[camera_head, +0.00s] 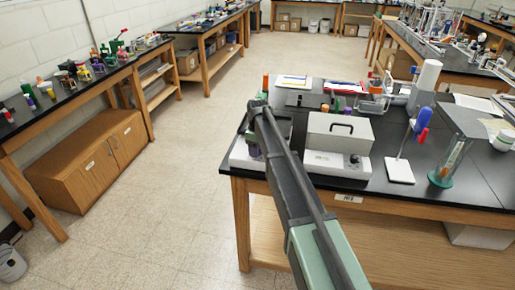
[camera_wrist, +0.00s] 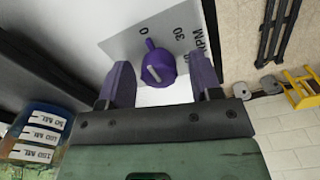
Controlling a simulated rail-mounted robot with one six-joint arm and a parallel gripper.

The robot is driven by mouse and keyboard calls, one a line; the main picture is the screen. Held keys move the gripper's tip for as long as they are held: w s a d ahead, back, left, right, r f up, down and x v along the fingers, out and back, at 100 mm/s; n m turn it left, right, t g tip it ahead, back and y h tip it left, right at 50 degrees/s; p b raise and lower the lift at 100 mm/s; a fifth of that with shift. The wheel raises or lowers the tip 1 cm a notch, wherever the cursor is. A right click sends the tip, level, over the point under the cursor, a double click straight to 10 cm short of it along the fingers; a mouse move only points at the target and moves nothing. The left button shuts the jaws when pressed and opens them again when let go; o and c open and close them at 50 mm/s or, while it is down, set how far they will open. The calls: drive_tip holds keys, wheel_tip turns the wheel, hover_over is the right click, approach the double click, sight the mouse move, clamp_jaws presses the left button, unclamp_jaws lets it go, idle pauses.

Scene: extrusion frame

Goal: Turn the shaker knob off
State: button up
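The shaker knob (camera_wrist: 158,68) is purple and sits on a pale panel (camera_wrist: 125,45) marked 0, 30 and RPM in the wrist view. Its pointer tab is turned towards the side of the 0 mark. My gripper (camera_wrist: 159,62) is open, with one purple finger on each side of the knob and a visible gap to each. In the head view the white shaker (camera_head: 241,160) stands at the table's front left corner. My arm reaches over it and hides much of it, and the knob cannot be made out there.
A grey lidded box (camera_head: 338,140) with a handle and its own dark knob stands just right of the shaker. A stand with blue and red pieces (camera_head: 399,168) and a glass cylinder (camera_head: 450,163) are farther right. The floor (camera_head: 165,205) left of the table is clear.

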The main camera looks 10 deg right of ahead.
drive_tip(key=shift+r, duration=0.1)
wheel_tip(320, 180, up, 11)
drive_tip(key=p, duration=1.1)
drive_tip(key=shift+f, duration=0.2)
